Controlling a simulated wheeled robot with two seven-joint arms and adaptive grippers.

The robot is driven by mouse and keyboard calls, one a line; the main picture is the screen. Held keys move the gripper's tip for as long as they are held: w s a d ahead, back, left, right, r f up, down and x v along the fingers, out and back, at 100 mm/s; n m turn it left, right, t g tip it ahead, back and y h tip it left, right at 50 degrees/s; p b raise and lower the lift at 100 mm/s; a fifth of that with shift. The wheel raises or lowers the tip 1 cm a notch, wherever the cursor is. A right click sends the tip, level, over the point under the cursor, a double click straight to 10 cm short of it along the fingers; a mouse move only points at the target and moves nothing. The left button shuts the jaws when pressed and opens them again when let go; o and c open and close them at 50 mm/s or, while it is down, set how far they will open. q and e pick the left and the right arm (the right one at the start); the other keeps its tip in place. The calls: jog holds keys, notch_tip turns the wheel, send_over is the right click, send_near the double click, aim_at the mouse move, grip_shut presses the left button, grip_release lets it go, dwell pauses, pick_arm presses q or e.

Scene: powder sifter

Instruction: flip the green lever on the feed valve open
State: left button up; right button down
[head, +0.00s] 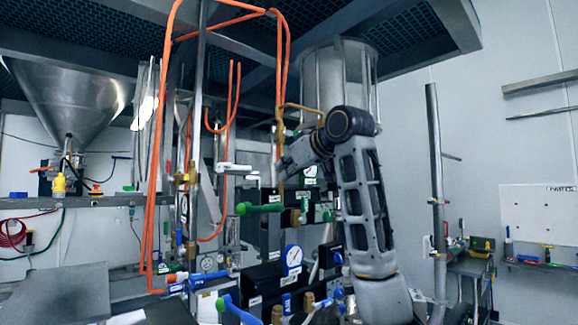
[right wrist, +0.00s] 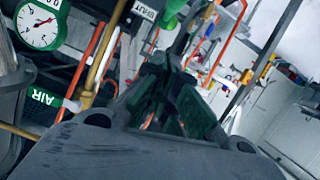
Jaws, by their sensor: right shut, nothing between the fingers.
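A green lever (head: 258,208) sticks out to the left, roughly level, from the valve and pipe cluster in the middle of the head view. Which green handle belongs to the feed valve I cannot tell for sure. Another green-ended handle (head: 238,312) shows low in front. My right gripper (head: 286,163) is above the level green lever, near a brass pipe, and apart from the lever. Its fingers (right wrist: 176,75) are shut and empty in the right wrist view. My left gripper is not in view.
Orange hoses (head: 157,150) hang left of the valves. A steel hopper (head: 70,95) stands at left. Free room lies right of my right arm.

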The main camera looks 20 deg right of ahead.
jog(key=p, duration=0.2)
send_over(274, 205)
notch_tip(274, 205, down, 2)
jog(key=shift+f+p, duration=0.45)
jog(key=shift+f, duration=1.55)
jog(key=shift+f, duration=0.15)
jog(key=shift+f+t+b, duration=0.3)
jog(key=shift+t+b, duration=0.2)
jog(key=shift+b, duration=0.5)
